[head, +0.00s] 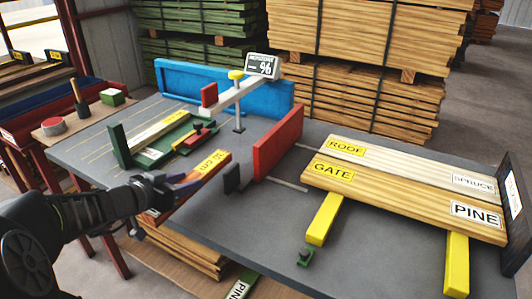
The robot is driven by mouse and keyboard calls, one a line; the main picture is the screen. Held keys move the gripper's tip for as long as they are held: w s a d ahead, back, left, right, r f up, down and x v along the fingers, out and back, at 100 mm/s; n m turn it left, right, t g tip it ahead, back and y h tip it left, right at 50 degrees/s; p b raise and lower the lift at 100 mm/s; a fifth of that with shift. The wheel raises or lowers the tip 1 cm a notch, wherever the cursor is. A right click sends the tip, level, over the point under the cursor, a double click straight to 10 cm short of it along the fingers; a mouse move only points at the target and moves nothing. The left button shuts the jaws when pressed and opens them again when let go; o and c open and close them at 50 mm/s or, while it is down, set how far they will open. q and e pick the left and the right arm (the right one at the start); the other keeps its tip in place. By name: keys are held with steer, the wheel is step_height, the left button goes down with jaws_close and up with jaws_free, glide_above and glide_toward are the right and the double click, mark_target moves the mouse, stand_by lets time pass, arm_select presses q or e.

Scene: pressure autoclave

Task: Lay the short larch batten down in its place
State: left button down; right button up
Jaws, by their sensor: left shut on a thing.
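My left gripper (188,182) reaches in from the left, over the front left part of the grey table (390,240). It is shut on a short orange-brown batten (183,197) with a yellow label at its far end; the label is too small to read surely, so I take this as the larch batten. The batten slants away to the right, its near part partly hidden by the fingers. I cannot tell whether it touches the table. Behind it is a green fixture (120,146) with a labelled piece (160,130). My right gripper is not in view.
A red block (278,143) and a small dark block (232,179) stand right of the batten. A blue fence (215,86) and a post with a yellow knob (237,100) stand behind. Labelled boards (400,185) lie on yellow bars (324,219) at the right.

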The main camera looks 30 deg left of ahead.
mark_target(227, 157)
arm_select(q)
steer(key=shift+s+r, duration=0.1)
steer(key=shift+s, duration=0.05)
steer(key=w+p, duration=0.4)
steer(key=w, duration=1.3)
steer(key=shift+w+a, duration=0.15)
steer(key=shift+w, duration=0.45)
step_height(227, 157, down, 4)
steer(key=shift+r+p, duration=0.15)
steer(key=shift+p, duration=0.15)
